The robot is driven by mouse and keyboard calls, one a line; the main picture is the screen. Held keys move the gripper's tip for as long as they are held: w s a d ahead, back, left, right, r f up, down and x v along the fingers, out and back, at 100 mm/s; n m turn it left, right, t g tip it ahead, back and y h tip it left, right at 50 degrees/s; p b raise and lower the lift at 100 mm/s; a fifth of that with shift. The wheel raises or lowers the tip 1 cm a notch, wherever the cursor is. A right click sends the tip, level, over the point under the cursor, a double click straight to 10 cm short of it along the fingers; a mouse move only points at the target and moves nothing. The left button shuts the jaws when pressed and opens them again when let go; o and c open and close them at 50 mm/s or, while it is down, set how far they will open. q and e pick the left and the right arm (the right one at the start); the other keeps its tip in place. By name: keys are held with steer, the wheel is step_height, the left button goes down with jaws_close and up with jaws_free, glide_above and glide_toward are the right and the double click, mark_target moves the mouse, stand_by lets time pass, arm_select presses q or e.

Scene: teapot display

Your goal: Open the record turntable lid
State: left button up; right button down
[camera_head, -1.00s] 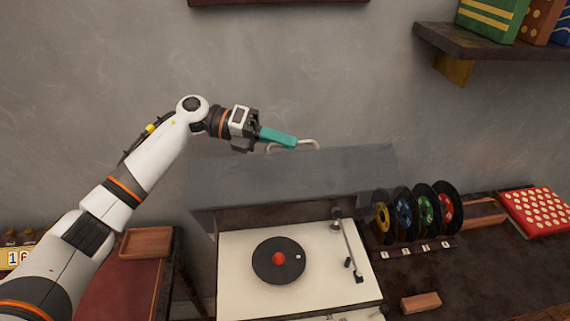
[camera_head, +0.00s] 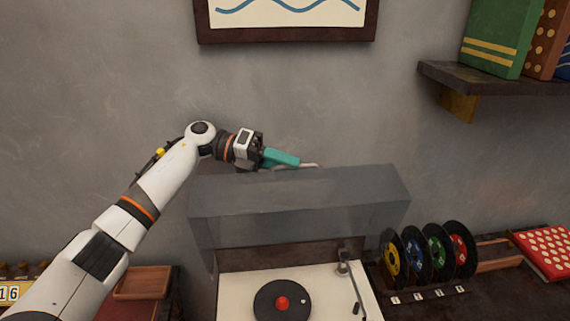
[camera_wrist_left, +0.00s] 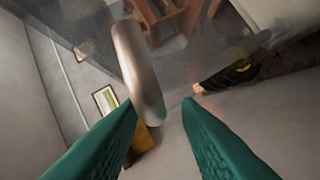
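The record turntable (camera_head: 235,287) has a cream deck with a black record (camera_head: 268,305) and a red centre. Its smoky see-through lid (camera_head: 300,190) stands raised and tilted up behind the deck. The light metal handle (camera_head: 312,165) sits at the lid's upper edge. My left gripper (camera_head: 299,161), with teal fingers, is at this handle. In the left wrist view the handle (camera_wrist_left: 138,70) passes between the parted fingers (camera_wrist_left: 160,103), close to the left-hand one. Contact is hard to tell. My right gripper is not seen.
A rack of several coloured records (camera_head: 438,252) stands right of the turntable. A wooden shelf (camera_head: 500,76) with books juts from the wall at upper right. A framed picture (camera_head: 288,35) hangs above the lid. The wall around the gripper is bare.

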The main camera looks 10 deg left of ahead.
arm_select(q)
step_height(320, 180, up, 10)
steer(key=b, duration=0.2)
stand_by(0.3)
